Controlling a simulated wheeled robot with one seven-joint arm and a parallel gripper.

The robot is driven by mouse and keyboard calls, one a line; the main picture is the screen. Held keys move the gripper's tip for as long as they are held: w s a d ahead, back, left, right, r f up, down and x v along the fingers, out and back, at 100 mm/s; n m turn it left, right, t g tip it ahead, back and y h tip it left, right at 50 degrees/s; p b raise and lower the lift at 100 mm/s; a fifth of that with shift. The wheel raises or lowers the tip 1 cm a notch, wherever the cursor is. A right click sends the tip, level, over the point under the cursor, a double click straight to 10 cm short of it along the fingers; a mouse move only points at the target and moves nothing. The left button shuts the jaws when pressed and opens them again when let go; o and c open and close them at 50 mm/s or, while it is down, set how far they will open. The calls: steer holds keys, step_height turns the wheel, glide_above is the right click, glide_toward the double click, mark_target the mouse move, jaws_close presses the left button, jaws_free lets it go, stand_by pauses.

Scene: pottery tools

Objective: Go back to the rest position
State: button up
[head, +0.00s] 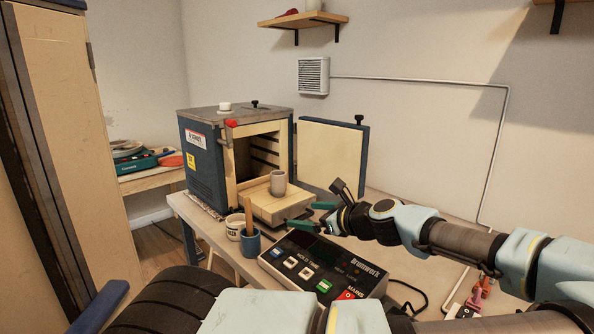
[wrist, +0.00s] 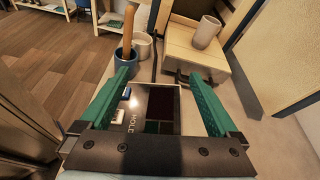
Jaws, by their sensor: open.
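My gripper (head: 312,215) is open, with nothing between its green fingers. In the head view it hangs above the far edge of the control box (head: 320,270), in front of the pulled-out kiln shelf. In the wrist view my gripper (wrist: 165,95) shows both fingers spread over the control box's dark display. A grey-beige cup (head: 278,183) stands upright on the pale shelf (head: 262,207), apart from my gripper. The cup also shows in the wrist view (wrist: 206,33).
The blue kiln (head: 205,165) stands open, its door (head: 333,155) swung right. A blue cup (head: 250,245) holding a wooden-handled tool and a white cup (head: 235,226) stand left of the control box. Cables lie at the table's right side.

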steer(key=s+a+f+n+g, duration=0.1)
steer(key=a+f+n+g, duration=0.1)
steer(key=a+f, duration=0.1)
steer(key=s+a+f+n+g, duration=0.2)
steer(key=a+f, duration=0.1)
steer(key=s+a+f+n+g, duration=0.2)
steer(key=a+f, duration=0.1)
steer(key=a, duration=0.1)
steer(key=shift+s+f+n+g+h, duration=0.2)
steer(key=shift+n+g+h, duration=0.1)
steer(key=shift+g, duration=0.1)
steer(key=s+a+f+n+g+h, duration=0.1)
steer(key=s+f+n+g+h, duration=0.25)
steer(key=s+n, duration=0.2)
steer(key=s+d+r+n+t+h, duration=0.1)
steer(key=s+r+n+h, duration=0.15)
steer(key=r+n, duration=0.4)
steer(key=s+r+n+h, duration=0.1)
steer(key=r+n+h, duration=0.2)
steer(key=r+n, duration=0.4)
step_height(320, 180, down, 9)
steer(key=m+b, duration=0.1)
steer(key=b, duration=0.9)
steer(key=shift+w+d+f, duration=0.15)
steer(key=shift+w+d, duration=0.05)
steer(key=shift+w, duration=0.05)
